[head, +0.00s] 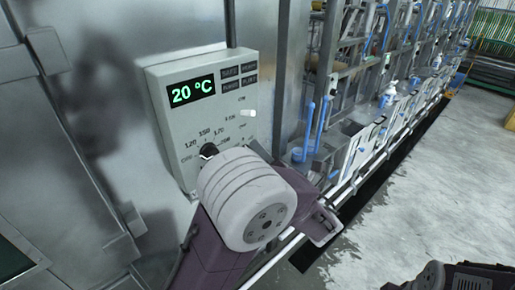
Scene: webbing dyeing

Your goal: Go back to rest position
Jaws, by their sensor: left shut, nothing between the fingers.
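A grey control panel (205,78) is fixed to the metal wall left of centre in the head view. Its display (191,90) reads 20 °C in green. A black knob (208,150) sits in the middle of a dial of numbers, partly behind my left arm. A small white piece (249,113) stands out at the panel's right side. My left arm's pale round joint covers the panel's lower right corner. My left gripper (324,228) shows just right of this joint, shut and empty, apart from the knob. A dark part of my right arm shows at bottom right; its gripper is out of view.
A long row of machine stations with blue handles (308,130) runs from centre to the upper right. The grey floor (420,190) to the right is open. A yellow object (457,82) stands far off. The metal wall (110,120) fills the left.

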